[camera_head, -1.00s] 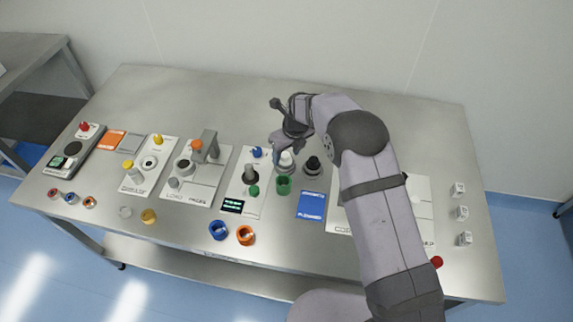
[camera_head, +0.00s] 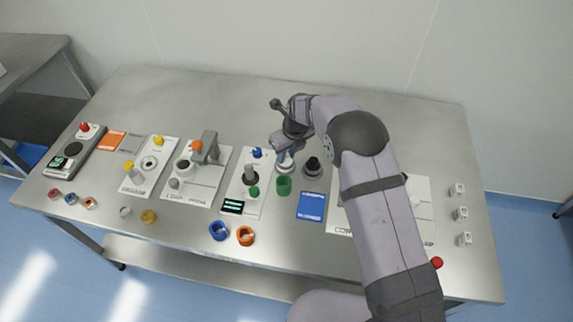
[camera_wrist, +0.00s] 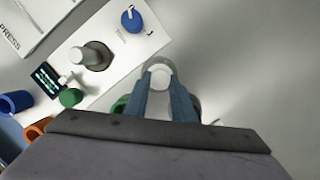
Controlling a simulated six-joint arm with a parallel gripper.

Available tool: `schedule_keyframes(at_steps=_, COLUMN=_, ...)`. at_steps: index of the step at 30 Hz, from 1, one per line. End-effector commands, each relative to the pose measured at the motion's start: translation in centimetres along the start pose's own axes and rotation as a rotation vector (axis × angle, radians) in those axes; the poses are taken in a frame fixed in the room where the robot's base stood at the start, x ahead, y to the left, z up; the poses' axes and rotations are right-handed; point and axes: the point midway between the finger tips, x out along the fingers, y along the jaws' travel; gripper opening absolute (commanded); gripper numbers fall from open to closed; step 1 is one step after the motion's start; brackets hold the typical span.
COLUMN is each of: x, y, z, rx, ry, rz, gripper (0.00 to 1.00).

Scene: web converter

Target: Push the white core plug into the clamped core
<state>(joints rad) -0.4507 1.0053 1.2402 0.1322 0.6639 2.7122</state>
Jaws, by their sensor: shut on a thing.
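My gripper (camera_wrist: 160,95) is shut on a small white round piece, which looks like the white core plug (camera_wrist: 161,76). In the wrist view the plug shows between the blue-grey fingertips, over a pale round base. In the head view my gripper (camera_head: 284,154) is pointing down behind the green cup, and the plug is mostly hidden by the fingers. To its left is a white panel with an upright grey cylinder (camera_head: 250,175), also seen in the wrist view (camera_wrist: 95,56). I cannot tell whether this is the clamped core.
A green cup (camera_head: 283,186) stands just in front of my gripper, and a dark stepped piece (camera_head: 312,166) to its right. A blue knob (camera_head: 257,153) and green knob (camera_head: 254,191) flank the grey cylinder. A press station (camera_head: 205,150) stands farther left. The table's back is clear.

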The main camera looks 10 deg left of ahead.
Motion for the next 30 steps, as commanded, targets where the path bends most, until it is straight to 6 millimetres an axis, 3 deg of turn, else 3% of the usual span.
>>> schedule_keyframes(at_steps=30, x=-4.2, y=0.0, z=1.1, rx=0.000, ry=-0.001, rz=0.000, gripper=0.00)
